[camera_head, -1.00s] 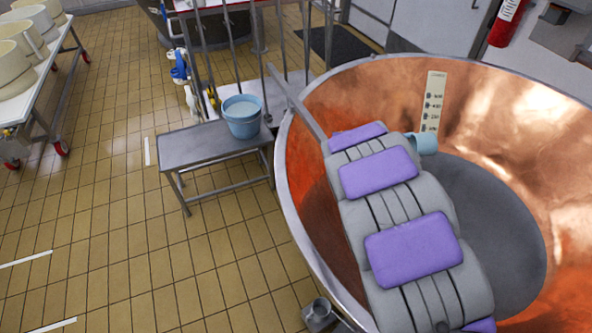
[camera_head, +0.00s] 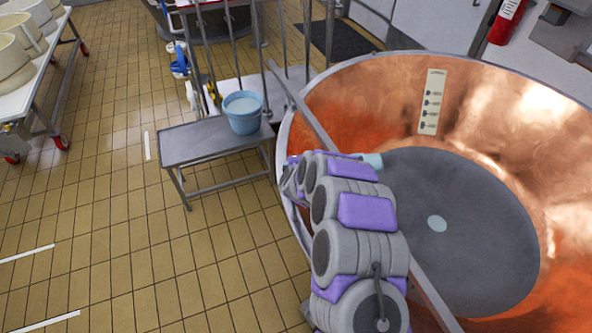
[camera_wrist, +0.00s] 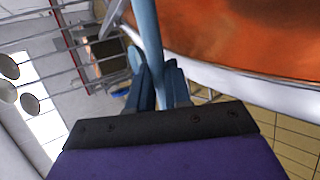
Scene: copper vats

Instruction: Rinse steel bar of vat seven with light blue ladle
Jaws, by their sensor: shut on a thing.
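The steel bar (camera_head: 318,122) lies slantwise across the copper vat (camera_head: 340,92), and my arm hides its middle. The light blue ladle (camera_head: 373,161) shows partly beyond my arm, close to the bar on its right side, over the vat. Its tilt and contents cannot be made out. In the wrist view, my gripper (camera_wrist: 157,86) is shut on the ladle's blue handle (camera_wrist: 148,38), which runs up between the fingers. My arm hides the gripper in the head view.
A light blue bucket (camera_head: 243,114) of whitish liquid stands on a steel bench (camera_head: 195,146) left of the vat. A measuring strip (camera_head: 432,102) is on the vat's inner wall. A white cart (camera_head: 45,88) stands far left. The tiled floor between is clear.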

